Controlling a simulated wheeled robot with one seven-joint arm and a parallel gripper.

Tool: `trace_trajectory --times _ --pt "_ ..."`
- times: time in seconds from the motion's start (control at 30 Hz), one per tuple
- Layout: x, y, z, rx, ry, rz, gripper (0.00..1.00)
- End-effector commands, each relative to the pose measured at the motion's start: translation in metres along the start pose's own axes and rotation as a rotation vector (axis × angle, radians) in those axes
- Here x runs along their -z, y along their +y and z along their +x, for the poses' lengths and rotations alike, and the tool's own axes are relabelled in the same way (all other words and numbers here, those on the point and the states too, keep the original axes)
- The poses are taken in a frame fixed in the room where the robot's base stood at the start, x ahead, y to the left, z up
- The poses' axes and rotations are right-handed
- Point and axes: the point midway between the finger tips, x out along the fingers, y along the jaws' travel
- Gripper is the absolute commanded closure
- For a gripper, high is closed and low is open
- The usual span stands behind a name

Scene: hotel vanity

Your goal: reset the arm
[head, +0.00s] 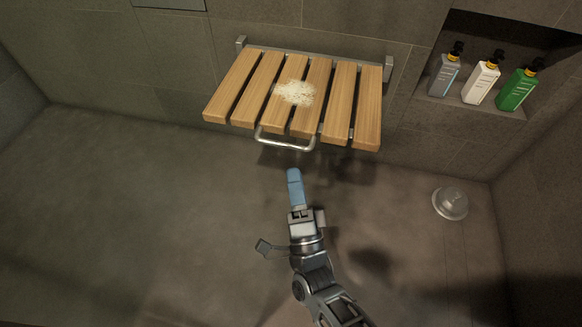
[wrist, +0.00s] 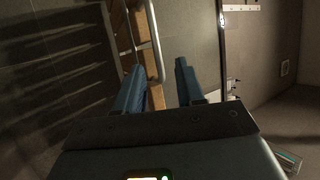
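My arm reaches out from the bottom of the head view. My gripper (head: 294,176) is a little in front of and apart from a slatted wooden shower seat (head: 343,100). In the head view its blue fingers overlap and look like one. In the wrist view, my gripper (wrist: 159,78) shows two blue fingers spread apart with nothing between them. The wooden slats and the seat's metal bar (wrist: 154,40) appear just beyond the fingers there.
A pale, grainy patch (head: 295,93) lies on the seat. A wall niche holds a grey bottle (head: 445,76), a white bottle (head: 481,83) and a green bottle (head: 518,90). A round metal fixture (head: 450,203) is at the right. The floor at the left is clear.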

Motion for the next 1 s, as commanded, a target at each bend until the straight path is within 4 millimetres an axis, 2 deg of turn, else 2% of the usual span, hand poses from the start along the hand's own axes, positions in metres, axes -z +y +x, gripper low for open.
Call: trace_trajectory --times 0.47,0.57,0.67,0.77,1.0 --pt "0.000 0.000 0.000 0.000 0.000 -0.001 0.62" --pt "0.005 0.001 -0.007 -0.008 -0.003 -0.020 0.62" --pt "0.019 0.000 -0.025 -0.031 -0.015 -0.079 0.62" --pt "0.042 -0.004 -0.055 -0.072 -0.036 -0.181 0.62" --pt "0.096 -0.033 -0.134 -0.190 -0.110 -0.469 0.62"
